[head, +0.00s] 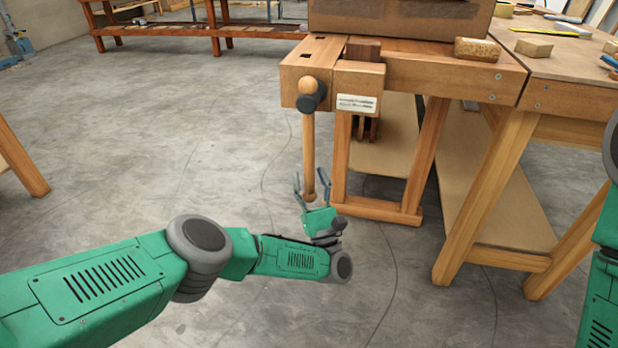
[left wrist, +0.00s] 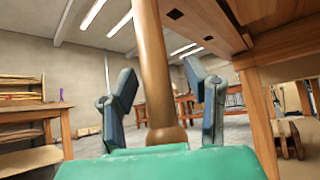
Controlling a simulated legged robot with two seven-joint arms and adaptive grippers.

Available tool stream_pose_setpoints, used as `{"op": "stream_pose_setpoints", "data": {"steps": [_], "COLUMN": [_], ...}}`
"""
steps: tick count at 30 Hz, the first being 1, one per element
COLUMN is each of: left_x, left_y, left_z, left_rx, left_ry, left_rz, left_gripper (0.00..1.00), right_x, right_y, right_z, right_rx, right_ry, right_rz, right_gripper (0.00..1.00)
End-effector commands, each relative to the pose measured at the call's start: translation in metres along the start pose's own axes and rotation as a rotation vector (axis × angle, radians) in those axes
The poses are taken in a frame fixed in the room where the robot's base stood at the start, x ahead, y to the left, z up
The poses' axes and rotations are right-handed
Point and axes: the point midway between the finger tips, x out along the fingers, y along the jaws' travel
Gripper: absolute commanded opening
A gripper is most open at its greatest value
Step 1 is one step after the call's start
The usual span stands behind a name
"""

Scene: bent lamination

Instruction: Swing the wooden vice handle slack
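The wooden vice handle (head: 309,150) hangs straight down from a dark round hub (head: 311,94) on the front of the vice, at the left end of the workbench. The vice jaw (head: 358,88) carries a white label. My left gripper (head: 311,184) is open, pointing up, with a finger on each side of the handle's lower end. In the left wrist view the handle (left wrist: 153,70) and its knob rise between the two spread fingers (left wrist: 162,98), with visible gaps on both sides. My right gripper is out of view; part of my right arm shows at the right edge.
The workbench (head: 450,69) has legs and a low shelf close to the right of my left gripper. A wooden block (head: 477,50) lies on its top. A second table (head: 575,60) adjoins it at right. The floor on the left is open.

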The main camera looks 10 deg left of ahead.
Motion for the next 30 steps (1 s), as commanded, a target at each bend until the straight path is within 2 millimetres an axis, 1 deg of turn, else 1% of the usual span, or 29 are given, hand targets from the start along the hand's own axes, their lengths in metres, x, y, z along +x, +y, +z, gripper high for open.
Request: {"op": "stream_pose_setpoints", "data": {"steps": [5,8,11,18,21,25,30], "left_x": [0.001,-0.003,-0.015,-0.056,-0.067,-0.075,-0.076], "left_y": [0.001,0.0,0.0,-0.001,-0.002,-0.002,-0.002], "left_z": [0.0,-0.001,-0.001,-0.001,-0.002,-0.002,-0.002], "left_rx": [0.001,0.002,0.001,0.004,0.003,0.003,0.002], "left_ry": [-0.001,0.0,0.003,0.003,0.001,0.0,0.0], "left_rz": [0.001,0.001,0.001,0.0,0.0,-0.001,0.0], "left_gripper": [0.42,0.42,0.42,0.42,0.42,0.42,0.42], "right_x": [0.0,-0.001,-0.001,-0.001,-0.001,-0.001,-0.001], "right_y": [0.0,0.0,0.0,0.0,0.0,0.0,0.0], "right_z": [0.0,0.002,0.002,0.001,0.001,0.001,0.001], "right_rx": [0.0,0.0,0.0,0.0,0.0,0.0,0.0], "right_ry": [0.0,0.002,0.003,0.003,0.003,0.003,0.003], "right_rz": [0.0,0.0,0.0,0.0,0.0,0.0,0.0], "right_gripper": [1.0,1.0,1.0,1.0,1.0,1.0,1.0]}}
